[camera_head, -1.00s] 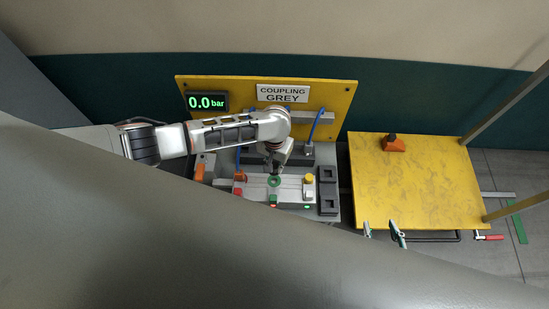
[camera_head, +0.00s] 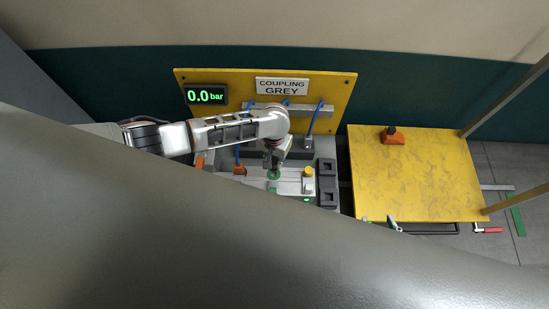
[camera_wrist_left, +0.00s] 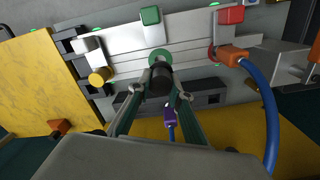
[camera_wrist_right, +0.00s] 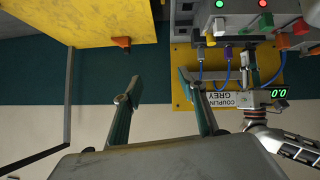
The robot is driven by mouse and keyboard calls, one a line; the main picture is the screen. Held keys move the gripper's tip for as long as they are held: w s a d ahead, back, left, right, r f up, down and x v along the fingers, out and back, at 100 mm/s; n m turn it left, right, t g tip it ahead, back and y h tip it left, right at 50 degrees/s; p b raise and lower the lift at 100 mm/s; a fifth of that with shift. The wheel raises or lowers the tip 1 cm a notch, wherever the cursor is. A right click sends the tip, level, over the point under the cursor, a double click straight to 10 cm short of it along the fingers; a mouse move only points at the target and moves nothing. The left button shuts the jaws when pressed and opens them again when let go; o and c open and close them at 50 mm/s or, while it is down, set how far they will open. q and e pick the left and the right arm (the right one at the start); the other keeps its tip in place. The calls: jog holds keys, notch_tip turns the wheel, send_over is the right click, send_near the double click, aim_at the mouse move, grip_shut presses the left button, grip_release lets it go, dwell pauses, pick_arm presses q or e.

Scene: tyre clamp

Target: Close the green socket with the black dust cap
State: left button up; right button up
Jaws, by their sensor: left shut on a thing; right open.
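The green socket (camera_head: 274,176) is a green ring on the light panel; it also shows in the left wrist view (camera_wrist_left: 160,54). My left gripper (camera_head: 271,162) is right at it. In the left wrist view my left gripper (camera_wrist_left: 161,95) is shut on the black dust cap (camera_wrist_left: 160,80), which lines up with the green ring and covers its lower part. I cannot tell whether the cap touches or sits in the socket. My right gripper (camera_wrist_right: 160,88) is open and empty, away from the panel; it is out of the head view.
A yellow cap (camera_wrist_left: 99,76) and an orange connector (camera_wrist_left: 233,56) with a blue hose flank the green socket. A purple connector (camera_wrist_left: 170,115) hangs behind the cap. The display (camera_head: 206,96) reads 0.0 bar. A yellow table (camera_head: 415,180) stands right. My grey body part hides the foreground.

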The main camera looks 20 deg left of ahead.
pick_arm(q)
jog(key=shift+f+b, duration=0.4)
jog(key=shift+f, duration=0.6)
jog(key=shift+f+b, duration=0.4)
jog(key=shift+f, duration=0.5)
jog(key=shift+f+b, duration=0.3)
jog(key=shift+f, duration=0.65)
jog(key=shift+f, duration=0.55)
jog(key=o, duration=1.1)
jog(key=shift+c, duration=0.2)
jog(key=shift+r, duration=0.1)
